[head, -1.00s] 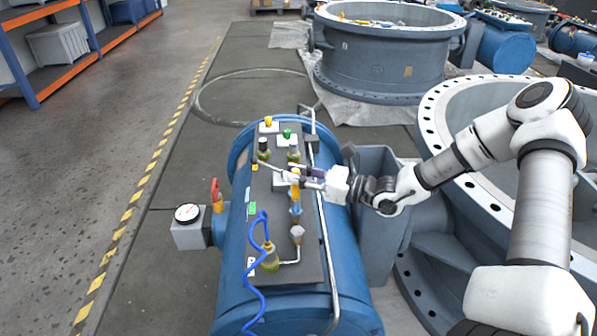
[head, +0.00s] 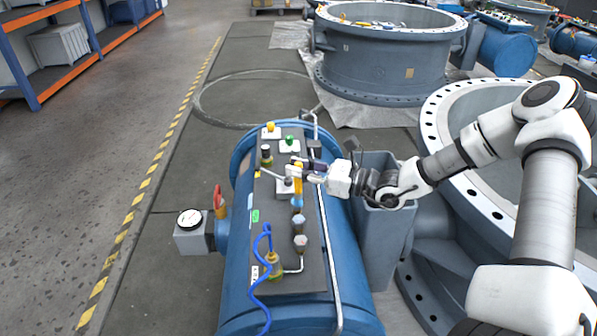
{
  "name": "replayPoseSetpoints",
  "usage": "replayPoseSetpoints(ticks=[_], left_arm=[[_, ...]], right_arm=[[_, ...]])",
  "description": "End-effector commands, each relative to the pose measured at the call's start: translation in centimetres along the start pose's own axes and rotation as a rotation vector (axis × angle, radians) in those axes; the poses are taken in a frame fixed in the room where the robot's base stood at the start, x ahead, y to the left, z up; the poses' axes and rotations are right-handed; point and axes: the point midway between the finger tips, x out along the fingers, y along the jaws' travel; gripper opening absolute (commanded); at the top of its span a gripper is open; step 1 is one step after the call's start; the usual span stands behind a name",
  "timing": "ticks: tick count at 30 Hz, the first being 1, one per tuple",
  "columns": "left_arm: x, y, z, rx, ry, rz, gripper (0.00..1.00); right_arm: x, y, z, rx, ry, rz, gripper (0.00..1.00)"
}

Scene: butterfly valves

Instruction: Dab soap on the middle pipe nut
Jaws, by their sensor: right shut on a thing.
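My right gripper (head: 303,172) is shut on a slim tool with a dark handle (head: 314,164), a little above the dark panel (head: 305,275) on the blue tank. A thin pale rod (head: 268,174) reaches left from near the gripper; whether it belongs to the tool is unclear. A column of grey pipe fittings runs down the panel below the gripper. The middle nut appears to be the grey one (head: 299,220), with a larger one (head: 300,243) below it. A yellow part (head: 297,192) sits just under the gripper. The gripper hides part of the panel. My left gripper is out of view.
A pressure gauge (head: 190,218) stands left of the tank. A grey bin (head: 385,235) stands at its right. Yellow and green knobs sit at the panel's far end.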

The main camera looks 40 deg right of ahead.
Motion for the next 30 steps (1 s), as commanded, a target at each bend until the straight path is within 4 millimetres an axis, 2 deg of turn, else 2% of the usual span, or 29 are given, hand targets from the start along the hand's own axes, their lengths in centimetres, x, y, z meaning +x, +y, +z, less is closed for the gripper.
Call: replayPoseSetpoints(ticks=[1,15,30], left_arm=[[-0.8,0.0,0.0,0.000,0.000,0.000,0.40],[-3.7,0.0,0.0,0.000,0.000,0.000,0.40],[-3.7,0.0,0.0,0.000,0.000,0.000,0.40]], right_arm=[[0.0,-0.1,0.8,-0.001,0.000,0.000,0.00],[0.2,-1.0,4.7,0.000,-0.001,0.008,0.00],[0.2,-1.0,4.7,0.000,0.000,0.009,0.00]])
